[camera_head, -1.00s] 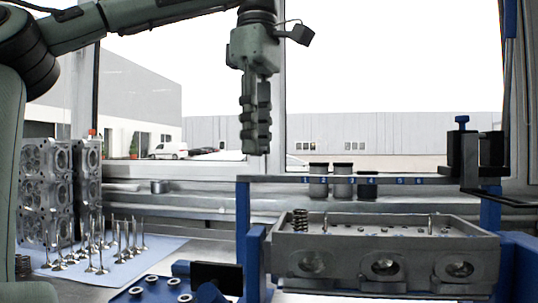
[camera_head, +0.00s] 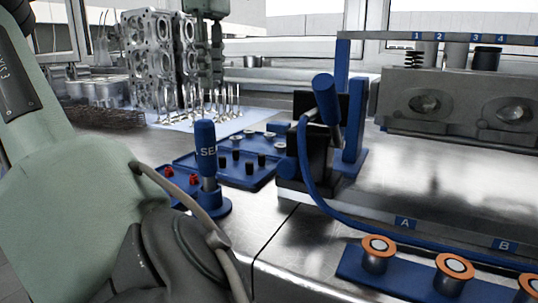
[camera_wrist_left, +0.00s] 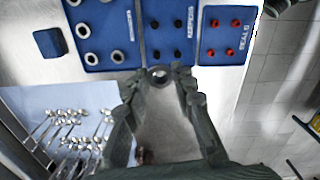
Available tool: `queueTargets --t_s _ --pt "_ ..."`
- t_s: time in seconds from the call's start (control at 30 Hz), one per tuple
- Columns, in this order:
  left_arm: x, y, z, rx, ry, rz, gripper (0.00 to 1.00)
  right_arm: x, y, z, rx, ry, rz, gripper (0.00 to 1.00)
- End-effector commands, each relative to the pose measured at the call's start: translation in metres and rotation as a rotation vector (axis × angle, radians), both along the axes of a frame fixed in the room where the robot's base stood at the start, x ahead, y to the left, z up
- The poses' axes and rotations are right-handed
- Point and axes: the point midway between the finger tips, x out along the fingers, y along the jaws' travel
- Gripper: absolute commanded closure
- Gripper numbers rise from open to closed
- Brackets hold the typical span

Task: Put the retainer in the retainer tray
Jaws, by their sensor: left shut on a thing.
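My left gripper (camera_head: 204,78) points down behind the upright valves in the head view. It also shows in the left wrist view (camera_wrist_left: 160,80), shut on a small round grey piece (camera_wrist_left: 160,73), which looks like the retainer. The held piece is not clear in the head view. A blue tray (camera_wrist_left: 103,50) with several silver rings, likely the retainer tray, lies ahead and left of the fingertips in the wrist view. The middle blue tray (camera_wrist_left: 166,40) holds small black pieces and the right one (camera_wrist_left: 228,50) red pieces. My right gripper is not in view.
Upright valves (camera_wrist_left: 75,130) stand on a pale mat (camera_wrist_left: 35,100) beside the gripper. Grey cylinder heads (camera_head: 155,55) stand behind. A blue-handled tool (camera_head: 206,150) stands near the trays. A black and blue fixture (camera_head: 325,130) and an engine head (camera_head: 460,105) are to the right.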

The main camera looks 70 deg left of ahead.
Motion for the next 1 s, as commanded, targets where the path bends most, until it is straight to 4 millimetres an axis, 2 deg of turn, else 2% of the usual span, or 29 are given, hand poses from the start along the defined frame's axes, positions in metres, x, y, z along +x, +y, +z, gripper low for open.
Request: queueTargets --t_s 0.03,0.13,0.27,0.7,0.9,1.0 --pt "-0.008 0.005 -0.013 0.000 -0.003 0.011 0.91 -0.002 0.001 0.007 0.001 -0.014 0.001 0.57" --pt "-0.018 0.012 -0.024 0.001 -0.001 0.025 0.91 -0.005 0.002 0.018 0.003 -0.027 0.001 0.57" --pt "-0.013 0.017 -0.035 0.000 0.002 0.029 0.91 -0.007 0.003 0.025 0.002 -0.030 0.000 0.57" --pt "0.077 0.027 -0.089 -0.001 0.005 0.030 0.91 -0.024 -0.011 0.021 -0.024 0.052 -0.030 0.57" --pt "0.094 0.029 -0.100 0.000 0.002 0.030 0.91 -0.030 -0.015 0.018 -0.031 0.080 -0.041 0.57" --pt "0.094 0.028 -0.112 0.000 0.003 0.031 0.91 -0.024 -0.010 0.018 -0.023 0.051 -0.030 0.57"
